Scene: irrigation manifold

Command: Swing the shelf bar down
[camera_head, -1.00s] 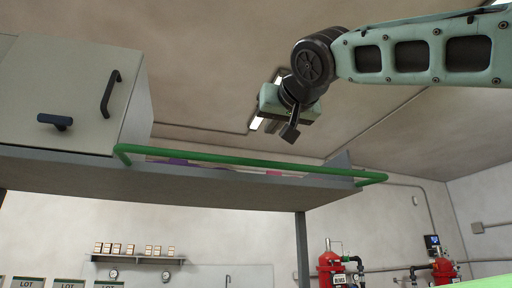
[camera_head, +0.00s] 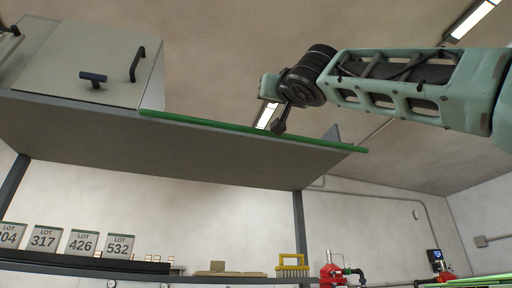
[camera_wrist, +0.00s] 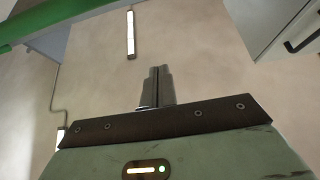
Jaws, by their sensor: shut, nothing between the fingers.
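The green shelf bar (camera_head: 220,126) runs along the front edge of the grey overhead shelf (camera_head: 180,150). It ends near the cabinet on the left and at the shelf's right corner. In the wrist view the green bar (camera_wrist: 35,22) crosses the upper left corner, off to the side of the fingers. My gripper (camera_head: 278,127) is shut and empty, its tip close to the bar's line right of the middle; whether it touches cannot be told. In the wrist view my gripper (camera_wrist: 158,72) shows both fingers together, pointing toward the ceiling with nothing between them.
A pale cabinet (camera_head: 70,55) with dark handles sits on the shelf's left end. A grey post (camera_head: 299,220) supports the shelf at the right. Space in front of the bar looks free.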

